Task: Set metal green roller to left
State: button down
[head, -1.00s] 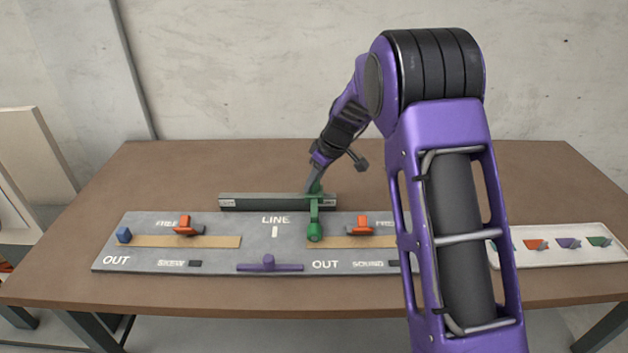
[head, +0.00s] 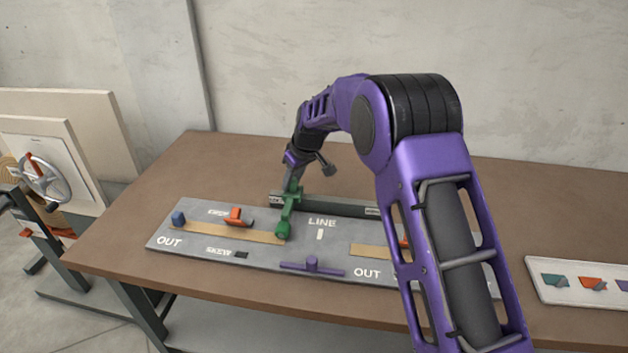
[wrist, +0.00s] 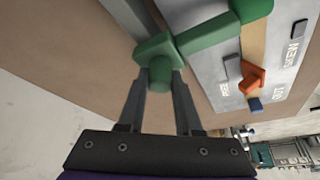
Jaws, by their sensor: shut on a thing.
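The green roller (head: 283,229) is a bar with a rounded end, lying across the grey board (head: 190,245). In the head view its rounded end is at the right end of the left tan strip (head: 225,231), left of the LINE mark. My gripper (head: 292,190) is shut on the roller's far end. In the wrist view my gripper (wrist: 160,75) has its two grey fingers either side of a green knob of the roller (wrist: 205,36). Whether the roller touches the board is unclear.
A dark rail (head: 335,205) stands behind. A white tray (head: 590,295) of coloured pieces lies right.

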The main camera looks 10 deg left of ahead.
jog(key=shift+a, duration=0.75)
jog(key=shift+r, duration=0.1)
jog(key=c, duration=0.6)
grip_release()
jog(key=shift+a, duration=0.1)
jog(key=shift+r, duration=0.15)
jog(key=v, duration=1.7)
jog(key=shift+p, duration=0.45)
